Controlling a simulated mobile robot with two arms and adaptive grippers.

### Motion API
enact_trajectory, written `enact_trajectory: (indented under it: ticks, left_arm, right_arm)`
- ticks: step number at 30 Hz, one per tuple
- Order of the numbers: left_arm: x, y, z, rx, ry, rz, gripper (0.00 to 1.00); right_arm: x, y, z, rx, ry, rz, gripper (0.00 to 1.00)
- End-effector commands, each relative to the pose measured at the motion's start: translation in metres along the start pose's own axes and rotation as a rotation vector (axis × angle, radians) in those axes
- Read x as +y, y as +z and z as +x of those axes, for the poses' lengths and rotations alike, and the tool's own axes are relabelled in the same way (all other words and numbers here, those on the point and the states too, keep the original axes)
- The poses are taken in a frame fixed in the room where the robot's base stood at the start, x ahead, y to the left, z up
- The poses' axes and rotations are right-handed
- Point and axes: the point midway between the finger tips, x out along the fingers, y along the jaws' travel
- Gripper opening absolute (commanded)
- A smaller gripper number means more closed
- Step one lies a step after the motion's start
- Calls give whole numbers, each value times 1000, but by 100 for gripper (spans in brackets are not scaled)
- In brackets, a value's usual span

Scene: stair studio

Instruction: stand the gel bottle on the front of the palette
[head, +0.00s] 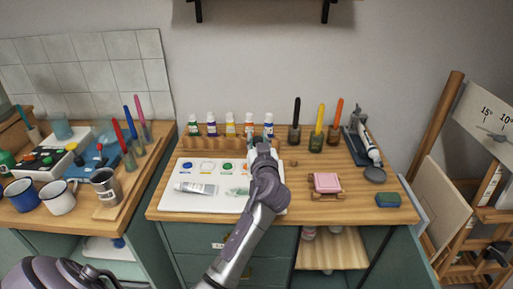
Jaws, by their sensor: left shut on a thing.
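The white palette (215,205) lies on the wooden worktop with round paint wells along its far side. A pale tube (195,188) lies on its left part, and a faint grey-green patch shows right of the tube. My left gripper (262,146) is over the palette's far right part, in front of the row of paint bottles, and is shut. A pale shape (249,161) at its left side looks like part of the gel bottle; my gripper and wrist hide most of it. I cannot tell whether it touches the palette. My right gripper is out of view.
Small colour bottles (230,124) stand in a wooden rack (205,142) behind the palette. Mugs (59,198) stand on the left table. The palette's front strip is clear.

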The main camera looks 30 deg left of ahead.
Motion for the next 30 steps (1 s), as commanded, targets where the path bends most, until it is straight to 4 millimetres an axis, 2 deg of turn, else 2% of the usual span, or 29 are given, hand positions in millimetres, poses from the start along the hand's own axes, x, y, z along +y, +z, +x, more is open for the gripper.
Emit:
enact_trajectory:
  ticks: [2,9,12,23,24,28,30]
  left_arm:
    - [-3,2,1,2,1,0,0]
    - [-3,33,1,0,1,3,0]
    - [-3,40,1,1,1,1,0]
    - [-2,44,1,2,1,-2,0]
    - [-3,45,1,-1,1,-1,36]
    - [-3,44,1,-2,1,0,56]
    - [-3,44,1,-2,1,0,56]
  right_arm:
    - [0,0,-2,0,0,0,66]
    - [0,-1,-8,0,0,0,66]
    - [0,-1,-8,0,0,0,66]
    - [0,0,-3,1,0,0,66]
    - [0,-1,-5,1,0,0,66]
    - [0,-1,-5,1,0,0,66]
    - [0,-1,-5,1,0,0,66]
